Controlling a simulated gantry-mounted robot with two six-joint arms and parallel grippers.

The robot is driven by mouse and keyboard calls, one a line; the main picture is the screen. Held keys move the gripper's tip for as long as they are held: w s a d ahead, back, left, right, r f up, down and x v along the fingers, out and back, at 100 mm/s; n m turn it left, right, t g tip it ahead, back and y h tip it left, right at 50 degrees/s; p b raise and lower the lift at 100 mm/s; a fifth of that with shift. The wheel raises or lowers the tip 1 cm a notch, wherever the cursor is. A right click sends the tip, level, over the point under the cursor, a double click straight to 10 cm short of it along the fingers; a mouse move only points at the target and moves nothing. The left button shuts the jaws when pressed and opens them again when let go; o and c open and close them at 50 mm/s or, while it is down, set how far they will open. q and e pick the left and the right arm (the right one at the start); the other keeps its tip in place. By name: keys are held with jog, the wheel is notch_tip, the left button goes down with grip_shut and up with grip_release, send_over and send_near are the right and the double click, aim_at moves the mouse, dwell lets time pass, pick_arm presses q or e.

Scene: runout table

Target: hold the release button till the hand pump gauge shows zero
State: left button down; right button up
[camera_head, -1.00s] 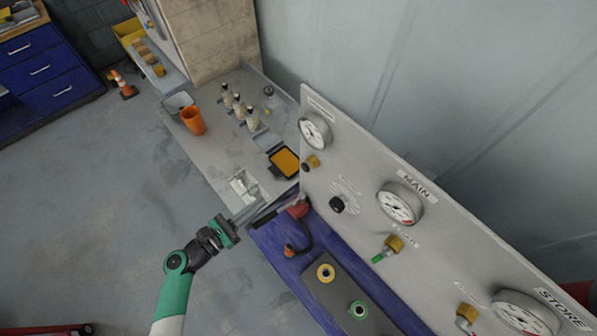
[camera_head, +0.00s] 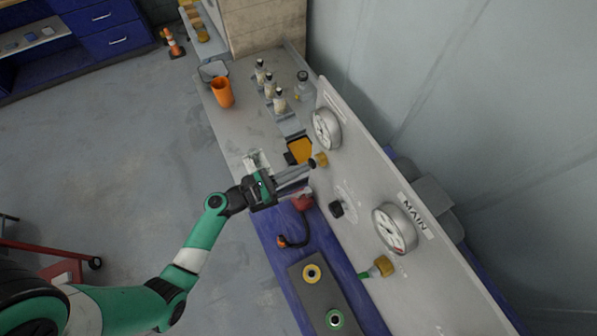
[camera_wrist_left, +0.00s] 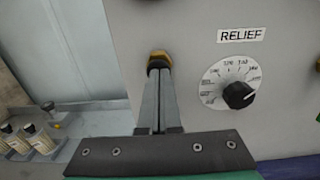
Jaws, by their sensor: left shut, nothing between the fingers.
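A brass fitting (camera_head: 321,159) with a black end sticks out of the grey panel (camera_head: 356,160), below the top-left gauge (camera_head: 326,129); it looks like the release button. The needle of that gauge is too small to read. My left gripper (camera_head: 310,166) is shut and empty, its fingertips at the fitting's black end. In the left wrist view the shut fingers (camera_wrist_left: 159,76) point straight at the brass fitting (camera_wrist_left: 158,54) and overlap its dark end. I cannot tell whether they touch or press it. A red part (camera_head: 302,200) with a black hose lies on the blue bench.
The black RELIEF knob (camera_wrist_left: 238,95) is right of the fingers.

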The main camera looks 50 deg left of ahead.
pick_arm(q)
jog(key=shift+w+d, duration=0.1)
jog(key=shift+w, duration=0.2)
jog(key=shift+w+d+f, duration=0.1)
jog(key=shift+w+d, duration=0.05)
jog(key=shift+w, duration=0.5)
jog(key=shift+f, duration=0.1)
dwell(0.9)
